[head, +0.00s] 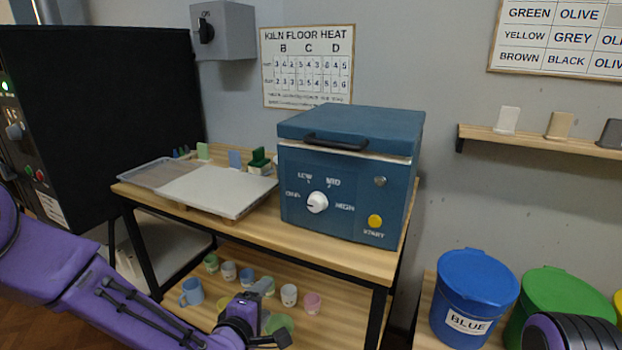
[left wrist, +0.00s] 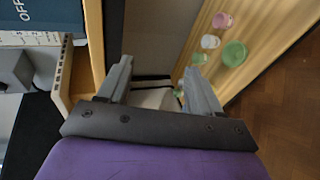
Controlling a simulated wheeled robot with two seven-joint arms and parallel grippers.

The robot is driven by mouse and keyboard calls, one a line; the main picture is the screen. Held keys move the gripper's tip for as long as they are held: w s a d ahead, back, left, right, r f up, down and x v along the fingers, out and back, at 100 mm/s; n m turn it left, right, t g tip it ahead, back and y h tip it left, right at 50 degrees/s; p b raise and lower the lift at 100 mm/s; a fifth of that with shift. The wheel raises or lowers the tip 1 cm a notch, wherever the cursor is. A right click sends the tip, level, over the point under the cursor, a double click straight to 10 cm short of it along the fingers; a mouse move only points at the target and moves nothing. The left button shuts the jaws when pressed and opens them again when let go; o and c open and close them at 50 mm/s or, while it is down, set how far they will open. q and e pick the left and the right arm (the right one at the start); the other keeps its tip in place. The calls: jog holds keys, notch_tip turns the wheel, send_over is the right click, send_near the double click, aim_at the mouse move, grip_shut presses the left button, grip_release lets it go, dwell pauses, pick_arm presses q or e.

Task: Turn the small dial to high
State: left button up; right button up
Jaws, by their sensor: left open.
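The small dial (head: 317,202) is a white round knob on the front of a small blue kiln (head: 345,165). My left gripper (head: 274,312) is open and empty, below and left of the dial, at the level of the lower shelf and well apart from the knob. In the left wrist view its two fingers (left wrist: 158,78) are spread with nothing between them, and the dial does not show there. My right gripper is out of view.
A yellow START button (head: 375,221) is right of the dial. The kiln stands on a wooden table (head: 300,245) beside a pale board (head: 215,190). Several cups (head: 289,294) stand on the lower shelf near my left gripper. Lidded blue (head: 475,290) and green buckets are at right.

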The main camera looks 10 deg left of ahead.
aim_at(314, 206)
pick_arm(q)
jog(key=w+d+r+n+t+h, duration=0.1)
jog(key=d+r+n+t+h, duration=0.15)
jog(key=r+n, duration=0.55)
jog(key=w+d+r+n+t+h, duration=0.1)
jog(key=d+r+n, duration=0.2)
jog(key=r+n, duration=0.45)
jog(key=x, duration=0.3)
jog(key=p+x, duration=0.1)
jog(key=x, duration=0.3)
jog(key=r+p+x, duration=0.1)
jog(key=x, duration=0.2)
jog(key=shift+w+d, duration=0.15)
jog(key=shift+d, duration=0.05)
jog(key=c, duration=1)
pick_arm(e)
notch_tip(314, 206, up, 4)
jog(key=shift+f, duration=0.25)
